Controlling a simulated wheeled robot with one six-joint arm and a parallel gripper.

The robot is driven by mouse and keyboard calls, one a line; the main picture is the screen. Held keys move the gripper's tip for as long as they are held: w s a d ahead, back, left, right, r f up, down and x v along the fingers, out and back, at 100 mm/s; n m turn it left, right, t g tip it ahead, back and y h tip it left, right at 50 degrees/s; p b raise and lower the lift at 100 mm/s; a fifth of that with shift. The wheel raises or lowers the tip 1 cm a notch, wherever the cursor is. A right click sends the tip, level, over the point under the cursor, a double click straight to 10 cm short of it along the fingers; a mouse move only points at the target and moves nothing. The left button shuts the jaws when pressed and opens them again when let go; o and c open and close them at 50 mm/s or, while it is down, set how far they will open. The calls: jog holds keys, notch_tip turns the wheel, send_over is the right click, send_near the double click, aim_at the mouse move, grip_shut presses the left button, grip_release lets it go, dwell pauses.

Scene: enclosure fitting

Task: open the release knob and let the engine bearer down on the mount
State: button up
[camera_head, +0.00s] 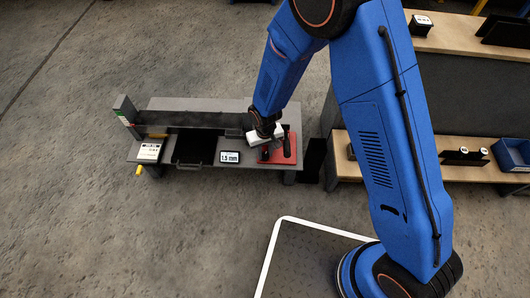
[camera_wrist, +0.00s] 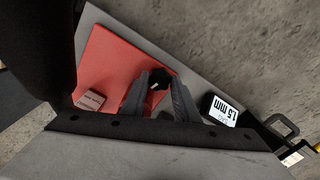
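My gripper (camera_head: 265,137) points down over a red plate (camera_head: 290,152) at the right end of a grey bench. The red plate also shows in the wrist view (camera_wrist: 108,62). There my gripper's two dark fingers (camera_wrist: 160,82) stand apart on either side of a small black knob (camera_wrist: 160,75) with a pale mark. I cannot tell whether they touch it. A long dark bar (camera_head: 195,119), apparently the engine bearer, runs along the bench; a dark edge with several holes (camera_wrist: 150,127) crosses the wrist view. The mount cannot be made out.
A small display (camera_head: 229,157) reads 1.5 mm. Left of it are a black panel with a handle (camera_head: 194,148) and a white-faced box (camera_head: 149,152). A grey post (camera_head: 125,110) stands at the bench's left end. Wooden shelves (camera_head: 450,170) stand to the right. Floor in front is clear.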

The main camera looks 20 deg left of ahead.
aim_at(265, 155)
jog(key=shift+n, duration=0.8)
jog(key=o, duration=1.1)
notch_tip(265, 155, up, 17)
jog(key=shift+r, duration=0.2)
